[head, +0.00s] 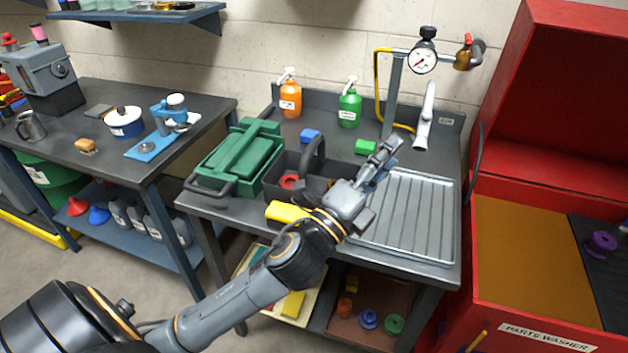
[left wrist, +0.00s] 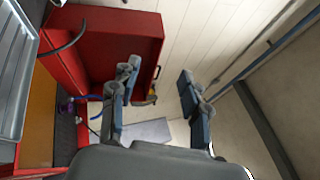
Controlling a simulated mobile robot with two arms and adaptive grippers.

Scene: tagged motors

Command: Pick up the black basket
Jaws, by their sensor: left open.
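The black basket (head: 287,162) stands on the dark sink bench, with its arched handle (head: 318,150) upright. A red ring-like object (head: 290,182) shows inside it. My left forearm and wrist pass in front of the basket's right side and hide part of it. My left gripper (head: 384,158) is open and empty, to the right of the basket and above the ribbed drainboard, pointing away from the basket. In the left wrist view its open fingers (left wrist: 157,76) face the red cabinet and the wall, and the basket does not show. My right gripper is not in view.
A green toolbox (head: 232,165) stands close on the basket's left. A yellow block (head: 287,212) is at its front. Orange (head: 290,98) and green (head: 350,107) bottles stand behind. The drainboard (head: 405,215) is bare, and a red parts washer (head: 540,170) stands at right.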

